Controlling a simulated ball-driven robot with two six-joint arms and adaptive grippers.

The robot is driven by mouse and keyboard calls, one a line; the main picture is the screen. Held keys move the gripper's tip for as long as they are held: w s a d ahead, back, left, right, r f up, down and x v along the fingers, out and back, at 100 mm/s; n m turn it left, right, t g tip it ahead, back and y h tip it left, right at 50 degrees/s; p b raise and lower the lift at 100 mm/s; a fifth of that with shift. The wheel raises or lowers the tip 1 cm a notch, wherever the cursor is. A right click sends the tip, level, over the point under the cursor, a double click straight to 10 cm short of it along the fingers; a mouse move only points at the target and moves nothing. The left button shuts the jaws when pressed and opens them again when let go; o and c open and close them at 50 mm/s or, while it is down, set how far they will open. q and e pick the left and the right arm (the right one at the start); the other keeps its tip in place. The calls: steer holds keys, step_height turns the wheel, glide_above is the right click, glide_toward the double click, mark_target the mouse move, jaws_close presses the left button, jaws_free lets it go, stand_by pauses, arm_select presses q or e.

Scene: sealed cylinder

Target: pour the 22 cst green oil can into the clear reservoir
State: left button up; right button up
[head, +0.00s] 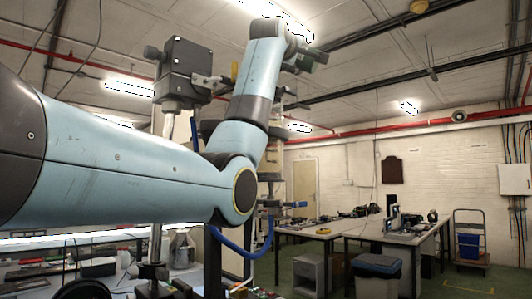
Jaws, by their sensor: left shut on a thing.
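My left arm fills the left and middle of the head view and rises to its wrist at the top. My left gripper (298,62) is small, dark and partly hidden behind the wrist, high up near the ceiling lights. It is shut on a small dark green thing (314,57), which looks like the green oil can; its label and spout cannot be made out. My right gripper is not in view.
A black boxy device (186,66) stands behind my forearm, with an upright stand to its right. A blue hose (243,252) loops below my elbow. Cluttered benches (375,232), a grey bin (377,272) and a cart (470,243) stand farther right. The floor there is partly open.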

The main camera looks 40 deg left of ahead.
arm_select(q)
steer(key=shift+s+a+f+n+y+b, duration=0.1)
steer(key=shift+f+n+y+b, duration=0.1)
steer(key=shift+n+y+b, duration=0.55)
steer(key=shift+f+n+y+b, duration=0.15)
steer(key=shift+n+b, duration=0.15)
steer(key=shift+n, duration=0.85)
stand_by(2.9)
steer(key=shift+m, duration=0.3)
stand_by(0.7)
